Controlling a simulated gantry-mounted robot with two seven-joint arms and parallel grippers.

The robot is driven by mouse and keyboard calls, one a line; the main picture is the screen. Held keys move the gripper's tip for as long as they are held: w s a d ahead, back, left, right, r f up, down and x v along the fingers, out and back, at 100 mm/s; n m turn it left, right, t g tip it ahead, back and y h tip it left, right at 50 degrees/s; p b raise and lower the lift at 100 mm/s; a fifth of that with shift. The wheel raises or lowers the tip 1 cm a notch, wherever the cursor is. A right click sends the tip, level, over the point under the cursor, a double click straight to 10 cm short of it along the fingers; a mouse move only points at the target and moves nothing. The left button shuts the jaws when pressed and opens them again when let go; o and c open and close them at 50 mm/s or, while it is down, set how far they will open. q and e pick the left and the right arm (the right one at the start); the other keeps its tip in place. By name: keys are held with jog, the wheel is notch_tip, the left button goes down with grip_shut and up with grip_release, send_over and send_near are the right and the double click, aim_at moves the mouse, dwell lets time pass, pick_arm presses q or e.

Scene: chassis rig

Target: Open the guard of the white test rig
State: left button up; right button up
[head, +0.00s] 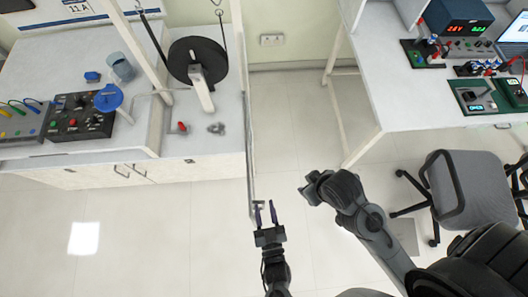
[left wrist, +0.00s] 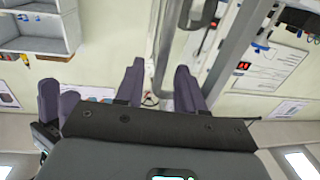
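The white test rig (head: 203,167) stands at the left in the head view, with a black wheel (head: 190,55) on a white upright. Its guard (head: 250,150) shows nearly edge-on as a thin grey line at the rig's right side, reaching past the bench front. My left gripper (head: 265,210) is at the guard's near end, fingers apart. In the left wrist view its two fingers (left wrist: 160,85) are also apart, with a pale bar behind the gap; contact cannot be told. A dark end of my right arm (head: 312,188) is to the right; its fingers are unclear.
A red part (head: 182,127) and a grey part (head: 216,129) lie near the wheel. A second bench (head: 400,95) and a grey chair (head: 470,190) are at the right. The floor between is clear.

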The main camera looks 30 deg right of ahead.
pick_arm(q)
jog(key=v, duration=0.9)
jog(key=shift+s, duration=0.35)
jog(key=shift+a, duration=0.1)
